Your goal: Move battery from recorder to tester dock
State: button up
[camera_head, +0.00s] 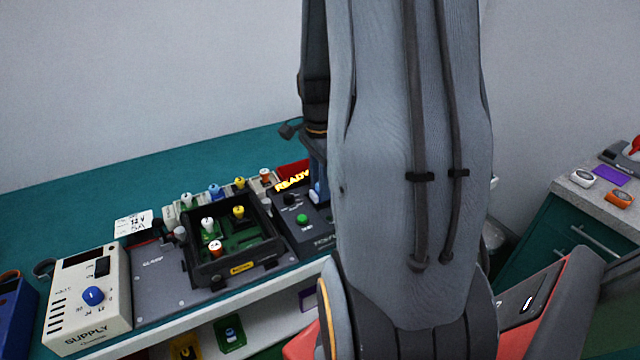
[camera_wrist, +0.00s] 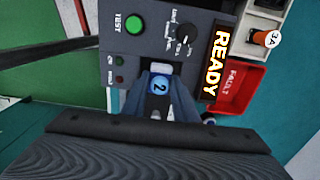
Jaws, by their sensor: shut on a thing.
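No recorder can be made out.
A black open tray (camera_head: 240,269) with a green board and several capped pieces is left of the tester. A cream supply box (camera_head: 88,304) stands farther left. A red FAULT bin (camera_wrist: 238,92) adjoins the tester. Another counter (camera_head: 578,190) is at the right.

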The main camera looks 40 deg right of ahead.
jog(key=shift+f, duration=0.5)
dwell(1.0)
jog(key=o, duration=1.2)
jog(key=shift+c, duration=0.2)
jog(key=shift+r+p, duration=2.15)
jog(key=shift+r, duration=0.4)
jog(key=shift+r+p, duration=1.7)
jog(key=shift+r, duration=0.3)
